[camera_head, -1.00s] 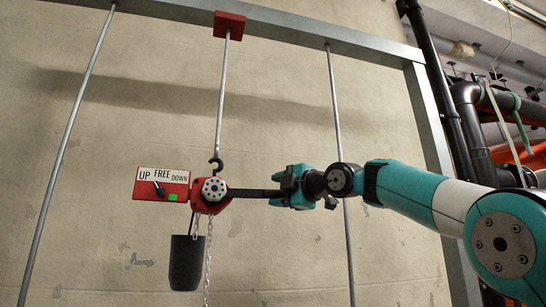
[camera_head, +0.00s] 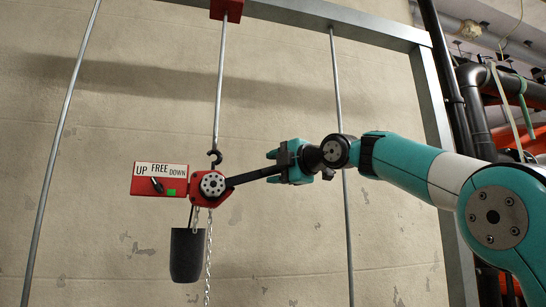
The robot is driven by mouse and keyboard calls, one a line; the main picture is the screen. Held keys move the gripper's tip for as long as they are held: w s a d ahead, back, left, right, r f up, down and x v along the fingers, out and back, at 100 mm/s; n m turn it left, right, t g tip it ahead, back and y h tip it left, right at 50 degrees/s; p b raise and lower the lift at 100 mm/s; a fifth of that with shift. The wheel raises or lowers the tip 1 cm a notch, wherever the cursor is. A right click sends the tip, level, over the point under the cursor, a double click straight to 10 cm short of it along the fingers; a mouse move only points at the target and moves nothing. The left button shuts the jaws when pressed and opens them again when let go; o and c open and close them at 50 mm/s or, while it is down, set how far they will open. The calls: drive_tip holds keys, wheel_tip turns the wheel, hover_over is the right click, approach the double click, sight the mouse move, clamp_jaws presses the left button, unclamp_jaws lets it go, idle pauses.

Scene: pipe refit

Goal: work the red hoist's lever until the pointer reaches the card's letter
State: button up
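The red hoist (camera_head: 202,201) hangs from a hook on the middle rod. Its plate (camera_head: 147,188) is marked UP, FREE and DOWN. A small black selector (camera_head: 157,186) tilts toward UP, and a green patch (camera_head: 171,192) sits beside it. The dark lever (camera_head: 250,176) runs right from the round hub, sloping up to its free end. My gripper (camera_head: 273,167) is at that end, its fingers above and below the lever. The upper finger looks apart from it; the lower one is close, contact unclear. I cannot make out a pointer or lettered card.
A black chain bucket (camera_head: 187,255) and loose chain (camera_head: 208,260) hang below the hoist. Thin steel rods (camera_head: 342,110) stand on both sides, one behind my gripper. A grey frame (camera_head: 437,115) and dark pipes are at right. The wall area below the lever is clear.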

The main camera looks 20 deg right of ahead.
drive_tip(key=shift+m+t, duration=0.4)
drive_tip(key=shift+m, duration=0.3)
drive_tip(key=f+b, duration=0.2)
drive_tip(key=d+f+b, duration=0.1)
drive_tip(key=f+b, duration=0.1)
drive_tip(key=b, duration=0.1)
drive_tip(key=shift+f, duration=0.2)
wheel_tip(320, 180, down, 4)
drive_tip(key=m+b, duration=0.1)
drive_tip(key=b, duration=0.4)
drive_tip(key=shift+a+t+y, duration=0.1)
drive_tip(key=shift+t+y, duration=0.2)
